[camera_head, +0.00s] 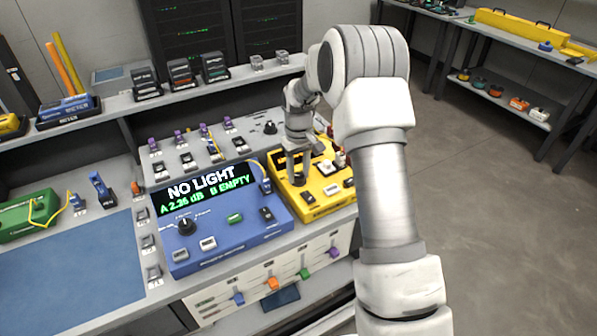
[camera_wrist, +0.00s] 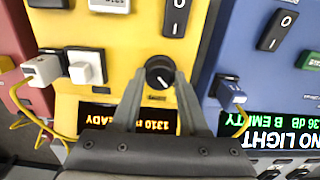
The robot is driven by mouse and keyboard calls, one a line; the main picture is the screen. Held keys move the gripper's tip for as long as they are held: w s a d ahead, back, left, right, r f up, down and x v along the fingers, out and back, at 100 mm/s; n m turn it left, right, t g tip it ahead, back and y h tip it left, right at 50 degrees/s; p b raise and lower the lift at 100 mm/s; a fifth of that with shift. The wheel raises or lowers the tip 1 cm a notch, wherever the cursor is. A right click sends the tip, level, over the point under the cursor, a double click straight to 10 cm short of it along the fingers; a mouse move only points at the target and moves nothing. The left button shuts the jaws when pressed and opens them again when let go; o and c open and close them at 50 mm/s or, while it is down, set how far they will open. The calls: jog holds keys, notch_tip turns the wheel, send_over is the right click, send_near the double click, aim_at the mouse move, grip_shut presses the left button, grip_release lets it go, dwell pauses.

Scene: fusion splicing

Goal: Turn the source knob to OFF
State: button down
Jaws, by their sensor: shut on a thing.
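The source knob (camera_wrist: 159,72) is a round black knob with a pale pointer mark, on the yellow source box (camera_wrist: 130,25). My gripper (camera_wrist: 160,76) has one finger on each side of the knob and is shut on it. In the head view, my gripper (camera_head: 298,177) reaches down onto the left part of the yellow box (camera_head: 325,203) and mostly hides the knob. The box's display (camera_wrist: 150,120) reads 1310 with READY in orange, partly covered by my fingers. I cannot read the labels around the knob.
A blue meter (camera_head: 235,235) stands close on the left, showing NO LIGHT, A 2.36 dB, B EMPTY. A blue mat (camera_head: 70,275) lies clear at the left.

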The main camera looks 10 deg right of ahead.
aim_at(299, 175)
jog(key=shift+c, duration=2.1)
grip_release()
notch_tip(299, 175, up, 18)
jog(key=p, duration=0.2)
jog(key=shift+f, duration=0.25)
jog(key=s+a+r+m+t+p, duration=0.1)
jog(key=s+r+t, duration=0.1)
jog(key=s+r, duration=0.55)
jog(key=s+a+r+m+t, duration=0.1)
jog(key=s+r, duration=0.4)
jog(key=s, duration=0.5)
jog(key=s+f+m+t+p, duration=0.1)
jog(key=s+t, duration=0.1)
jog(key=s, duration=1.3)
jog(key=shift+s+a+f+t, duration=0.15)
jog(key=shift+s+f+t, duration=0.15)
